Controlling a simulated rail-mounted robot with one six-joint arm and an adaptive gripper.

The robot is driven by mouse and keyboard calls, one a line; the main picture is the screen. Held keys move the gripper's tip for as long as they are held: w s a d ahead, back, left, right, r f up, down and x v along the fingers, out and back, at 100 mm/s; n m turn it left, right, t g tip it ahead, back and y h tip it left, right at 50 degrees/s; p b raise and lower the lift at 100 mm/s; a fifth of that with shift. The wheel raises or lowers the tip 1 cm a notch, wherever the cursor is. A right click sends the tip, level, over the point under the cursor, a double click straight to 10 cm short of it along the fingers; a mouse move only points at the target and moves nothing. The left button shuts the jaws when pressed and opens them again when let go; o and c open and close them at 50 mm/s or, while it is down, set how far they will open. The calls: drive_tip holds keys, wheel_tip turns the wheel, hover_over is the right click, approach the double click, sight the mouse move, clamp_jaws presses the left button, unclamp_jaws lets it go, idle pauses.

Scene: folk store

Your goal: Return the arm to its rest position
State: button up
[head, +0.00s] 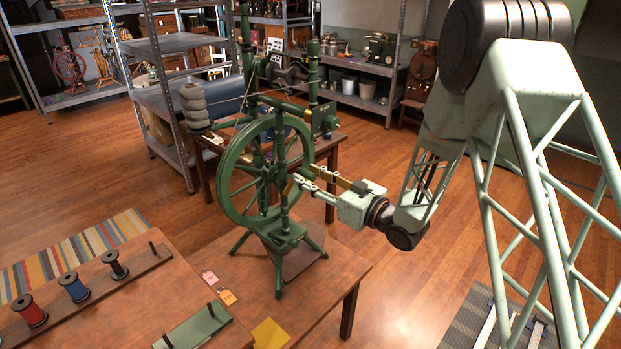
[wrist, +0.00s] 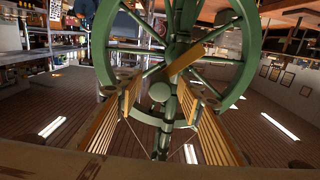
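My arm reaches in from the right in the head view. My gripper (head: 303,181) is at the right side of the green spinning wheel (head: 228,172), level with its hub. In the wrist view my gripper (wrist: 165,98) has its two fingers wide apart, with the wheel's green hub and post (wrist: 160,92) showing between and beyond them. Nothing is seen held between the fingers. Whether a fingertip touches the wheel cannot be told. The spinning wheel stands upright on the wooden table (head: 335,262).
A spool rack (head: 150,262) with red, blue and black spools lies on the front-left table. A green tray (head: 198,328), two small tags (head: 227,297) and a yellow sheet (head: 270,334) lie nearby. Another table (head: 328,150) and metal shelves stand behind. Open floor (head: 420,250) lies to the right.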

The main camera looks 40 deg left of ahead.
drive_tip(key=shift+a, duration=0.1)
idle(0.3)
drive_tip(key=c, duration=0.8)
drive_tip(key=shift+o, duration=0.5)
drive_tip(key=shift+c, duration=0.9)
